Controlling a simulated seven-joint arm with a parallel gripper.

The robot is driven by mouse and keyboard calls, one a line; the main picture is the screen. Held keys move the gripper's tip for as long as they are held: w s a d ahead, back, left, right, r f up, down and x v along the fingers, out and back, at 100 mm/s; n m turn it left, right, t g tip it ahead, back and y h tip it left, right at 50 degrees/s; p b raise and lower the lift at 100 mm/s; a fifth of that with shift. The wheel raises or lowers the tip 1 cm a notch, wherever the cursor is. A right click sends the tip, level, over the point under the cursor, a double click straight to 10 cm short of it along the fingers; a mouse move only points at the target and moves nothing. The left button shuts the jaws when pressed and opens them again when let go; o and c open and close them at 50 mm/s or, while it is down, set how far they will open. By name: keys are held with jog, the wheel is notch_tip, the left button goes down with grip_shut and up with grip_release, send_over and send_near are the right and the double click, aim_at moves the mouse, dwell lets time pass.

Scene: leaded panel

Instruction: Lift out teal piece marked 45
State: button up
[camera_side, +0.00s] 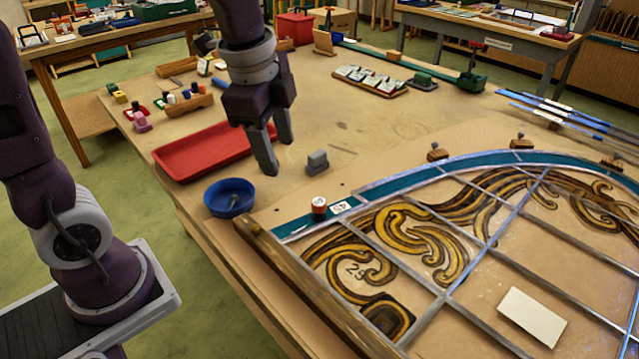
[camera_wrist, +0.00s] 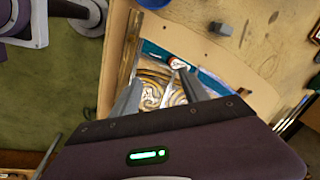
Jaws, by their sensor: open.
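The teal piece (camera_side: 296,226) is a narrow strip at the near left end of the panel's curved teal border. A white tag (camera_side: 341,207), which seems to read 45, lies on the border, and a small round knob with a red-and-white top (camera_side: 319,206) stands beside it. In the wrist view the teal strip (camera_wrist: 152,49) shows beyond the fingers. My gripper (camera_side: 274,150) is open and empty, above the table to the upper left of the piece. Its two fingers also show in the wrist view (camera_wrist: 160,92), with patterned glass below and between them.
A blue bowl (camera_side: 229,198), a red tray (camera_side: 203,151) and a small grey block (camera_side: 317,162) are near my gripper. A wooden rail (camera_side: 300,285) borders the panel's left side. Wooden blocks (camera_side: 437,153) with pegs line the curved edge. A cream card (camera_side: 531,318) lies on the panel.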

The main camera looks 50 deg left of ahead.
aim_at(319, 202)
jog(key=w+f+m, duration=0.3)
jog(key=w+f+m+g, duration=0.1)
jog(key=w+f+m, duration=0.1)
jog(key=w+f, duration=0.1)
jog(key=w+f+m+g, duration=0.1)
jog(key=w+f+m, duration=0.1)
jog(key=f, duration=0.3)
jog(key=shift+w+d+f+m+h, duration=0.1)
jog(key=shift+w+m+h, duration=0.25)
jog(key=shift+m, duration=0.45)
notch_tip(319, 202, down, 7)
jog(key=shift+f, duration=0.1)
jog(key=shift+c, duration=0.2)
grip_shut()
jog(key=shift+a, duration=3.1)
notch_tip(319, 202, up, 6)
